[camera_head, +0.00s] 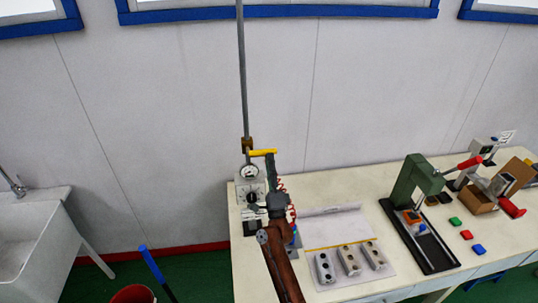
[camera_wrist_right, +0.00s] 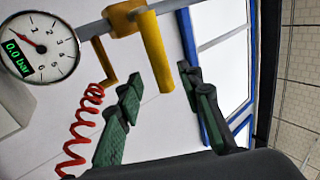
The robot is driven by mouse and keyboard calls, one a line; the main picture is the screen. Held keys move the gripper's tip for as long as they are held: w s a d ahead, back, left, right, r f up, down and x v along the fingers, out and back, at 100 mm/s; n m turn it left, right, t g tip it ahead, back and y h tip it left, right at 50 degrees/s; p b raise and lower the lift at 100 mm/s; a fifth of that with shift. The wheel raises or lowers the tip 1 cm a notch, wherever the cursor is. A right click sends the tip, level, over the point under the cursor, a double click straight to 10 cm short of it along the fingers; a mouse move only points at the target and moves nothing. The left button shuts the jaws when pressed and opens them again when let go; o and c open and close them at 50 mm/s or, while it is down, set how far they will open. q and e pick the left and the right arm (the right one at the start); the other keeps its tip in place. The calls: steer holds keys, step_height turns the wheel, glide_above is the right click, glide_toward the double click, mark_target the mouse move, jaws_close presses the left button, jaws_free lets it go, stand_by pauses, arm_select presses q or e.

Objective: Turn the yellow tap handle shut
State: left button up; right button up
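The yellow tap handle (camera_head: 262,152) sticks out sideways to the right from a brass valve (camera_head: 247,144) on the vertical grey pipe, above the white dispenser unit. In the right wrist view, the handle (camera_wrist_right: 154,50) reaches down from the valve body (camera_wrist_right: 124,18), with its free end between my fingertips. My right gripper (camera_head: 271,162) is at the handle's outer end. In the wrist view, its green-padded fingers (camera_wrist_right: 160,85) are apart, with gaps on both sides of the handle; contact is not visible. My left gripper is out of view.
A gauge (camera_wrist_right: 38,47) reads 0.0 bar. A red coiled hose (camera_wrist_right: 82,128) hangs beside the valve. On the table (camera_head: 330,192) are grey moulds (camera_head: 349,260), a green press (camera_head: 414,190) and small coloured blocks (camera_head: 466,235). A sink (camera_head: 30,235) stands left.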

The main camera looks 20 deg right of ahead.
steer(key=v, duration=0.7)
steer(key=shift+s+f, duration=0.2)
steer(key=shift+s, duration=0.1)
